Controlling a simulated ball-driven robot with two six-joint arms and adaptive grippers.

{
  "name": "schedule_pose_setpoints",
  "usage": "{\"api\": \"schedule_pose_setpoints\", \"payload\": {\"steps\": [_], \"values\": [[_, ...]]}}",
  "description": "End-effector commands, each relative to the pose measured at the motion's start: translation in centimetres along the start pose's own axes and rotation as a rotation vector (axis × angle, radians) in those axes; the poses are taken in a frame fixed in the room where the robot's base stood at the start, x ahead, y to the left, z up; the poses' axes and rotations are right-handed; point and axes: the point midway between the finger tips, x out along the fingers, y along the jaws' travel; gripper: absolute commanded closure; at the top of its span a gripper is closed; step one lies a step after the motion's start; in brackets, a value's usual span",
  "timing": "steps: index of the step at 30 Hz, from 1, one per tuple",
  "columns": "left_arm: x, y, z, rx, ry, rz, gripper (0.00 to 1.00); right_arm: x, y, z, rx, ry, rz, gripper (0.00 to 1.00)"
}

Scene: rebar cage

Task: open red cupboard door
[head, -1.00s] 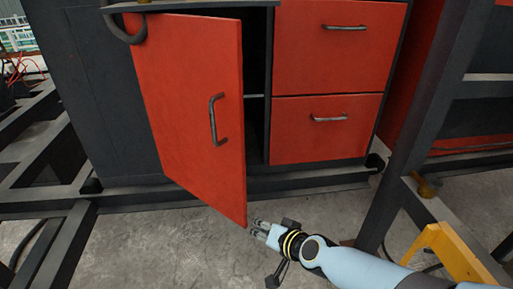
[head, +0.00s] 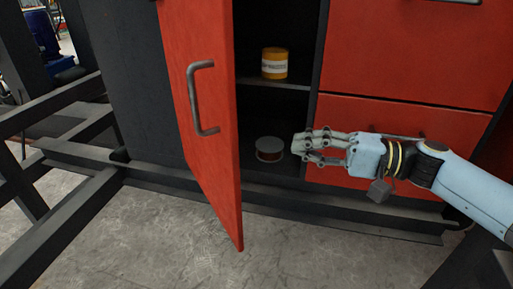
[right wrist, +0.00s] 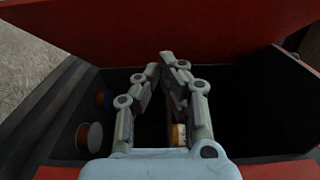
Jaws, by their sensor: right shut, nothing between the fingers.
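The red cupboard door (head: 215,170) stands partly open, hinged at its left side, with a grey bar handle (head: 192,95) on its front. The opening to its right shows a dark interior with a shelf (head: 285,84). My right gripper (head: 298,144) is shut and empty, at the right edge of the opening, to the right of the door and apart from it in the head view. In the right wrist view the closed fingers (right wrist: 170,62) point into the dark cupboard, with the red door (right wrist: 150,25) across the top. My left gripper is not in view.
A yellow can (head: 275,63) stands on the shelf and a spool (head: 269,149) lies on the cupboard floor. Red drawers (head: 400,45) are to the right. Dark frame beams (head: 60,205) run at the left. The concrete floor in front is clear.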

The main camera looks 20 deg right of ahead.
Motion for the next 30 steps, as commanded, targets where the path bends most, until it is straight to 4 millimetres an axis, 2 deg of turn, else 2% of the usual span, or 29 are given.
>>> {"api": "schedule_pose_setpoints", "payload": {"steps": [4,9,12,19,30], "values": [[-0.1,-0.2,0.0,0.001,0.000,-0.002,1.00,3.5,-0.2,0.0,0.000,0.002,-0.006,1.00],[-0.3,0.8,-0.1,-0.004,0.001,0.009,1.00,7.0,-0.1,0.0,0.002,0.001,-0.004,1.00],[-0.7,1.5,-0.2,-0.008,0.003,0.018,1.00,8.0,-0.1,1.3,0.003,0.001,-0.001,1.00],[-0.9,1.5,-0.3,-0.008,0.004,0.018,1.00,9.4,0.0,2.6,0.001,0.002,0.001,1.00],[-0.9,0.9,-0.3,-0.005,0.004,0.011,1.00,9.5,0.1,2.8,0.001,0.003,0.002,1.00]]}}
